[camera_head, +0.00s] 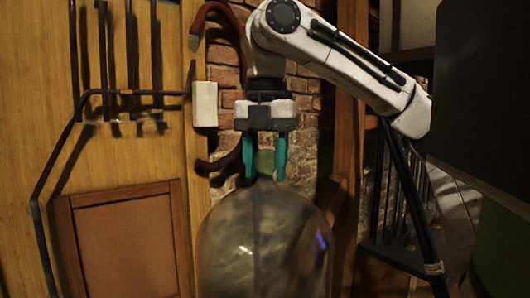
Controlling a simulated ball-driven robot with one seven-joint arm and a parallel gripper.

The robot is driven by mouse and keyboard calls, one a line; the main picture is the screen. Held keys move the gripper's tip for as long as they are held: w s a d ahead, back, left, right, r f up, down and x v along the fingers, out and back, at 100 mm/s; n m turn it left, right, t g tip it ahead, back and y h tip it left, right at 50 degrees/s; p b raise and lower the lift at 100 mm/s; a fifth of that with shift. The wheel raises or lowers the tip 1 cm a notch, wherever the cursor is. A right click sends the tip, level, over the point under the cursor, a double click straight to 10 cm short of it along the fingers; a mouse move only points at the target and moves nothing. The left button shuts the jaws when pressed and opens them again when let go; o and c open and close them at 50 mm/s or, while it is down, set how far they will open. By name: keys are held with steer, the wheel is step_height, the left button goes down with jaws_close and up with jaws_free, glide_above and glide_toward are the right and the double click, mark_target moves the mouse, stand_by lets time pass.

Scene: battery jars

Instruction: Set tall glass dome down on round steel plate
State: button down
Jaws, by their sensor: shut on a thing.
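The tall glass dome (263,245) hangs upright below my gripper at the bottom middle of the head view. It is clear with a rounded top, and its lower part is cut off by the frame's bottom edge. My gripper (264,170) points down with two teal fingers. The round steel plate is not in view.
Behind the dome are a brick wall (305,150) and wooden panelling (40,150) with dark metal rods. Dark stair-like railings (400,200) stand at the right. A large dark panel (490,90) fills the upper right. No table surface shows.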

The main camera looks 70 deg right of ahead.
steer(key=shift+f+b, duration=1.15)
steer(key=shift+f, duration=2.35)
steer(key=shift+d+p, duration=0.25)
steer(key=shift+p, duration=0.3)
steer(key=shift+f, duration=0.6)
steer(key=c, duration=0.9)
jaws_free()
steer(key=o, duration=0.4)
steer(key=shift+s, duration=0.1)
steer(key=shift+f+b, duration=0.15)
steer(key=shift+b, duration=0.15)
step_height(320, 180, up, 11)
